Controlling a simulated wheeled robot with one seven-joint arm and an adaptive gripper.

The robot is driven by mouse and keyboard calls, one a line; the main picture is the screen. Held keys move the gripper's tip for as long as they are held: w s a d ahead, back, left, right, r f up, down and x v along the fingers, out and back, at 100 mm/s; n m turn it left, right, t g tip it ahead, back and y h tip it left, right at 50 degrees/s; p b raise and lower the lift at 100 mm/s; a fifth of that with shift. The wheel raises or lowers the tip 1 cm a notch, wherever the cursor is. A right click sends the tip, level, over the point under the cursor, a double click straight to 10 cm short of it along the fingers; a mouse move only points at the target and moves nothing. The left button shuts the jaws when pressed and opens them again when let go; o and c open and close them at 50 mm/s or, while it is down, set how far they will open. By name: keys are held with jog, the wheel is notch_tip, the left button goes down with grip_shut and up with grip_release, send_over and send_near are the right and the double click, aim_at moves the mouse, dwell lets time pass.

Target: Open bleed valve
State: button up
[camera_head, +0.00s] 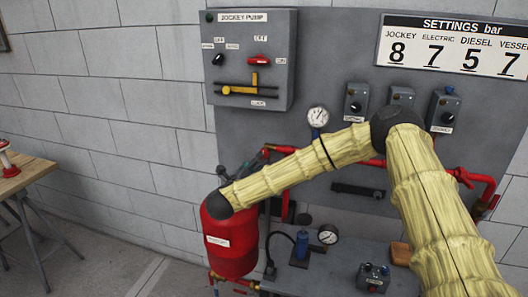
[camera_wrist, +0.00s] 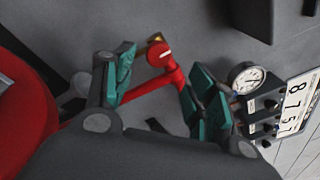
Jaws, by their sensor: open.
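A red pipe (camera_wrist: 150,88) ends in a round red fitting with a pale slot line, which looks like the bleed valve (camera_wrist: 159,55); a brass piece (camera_wrist: 155,38) sits behind it. In the head view the pipe's left end (camera_head: 270,149) is just beyond my gripper (camera_head: 246,170), above the red vessel (camera_head: 230,240). In the wrist view my gripper (camera_wrist: 161,64) is open, with green pads on both sides of the fitting. Gaps show on both sides, and nothing is held. The fitting is too small to make out in the head view.
A pressure gauge (camera_wrist: 246,78) is close to the right finger in the wrist view. The grey jockey pump panel (camera_head: 250,60) hangs on the wall. A grey bench (camera_head: 340,275) with a gauge and small parts stands below my arm. A wooden table (camera_head: 20,175) is far left.

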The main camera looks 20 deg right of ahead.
aim_at(264, 153)
jog(key=shift+p+x, duration=1.65)
jog(key=shift+x, duration=2.85)
jog(key=shift+a+f, duration=0.1)
jog(key=shift+f, duration=0.05)
jog(key=shift+c, duration=0.3)
jog(key=c, duration=1)
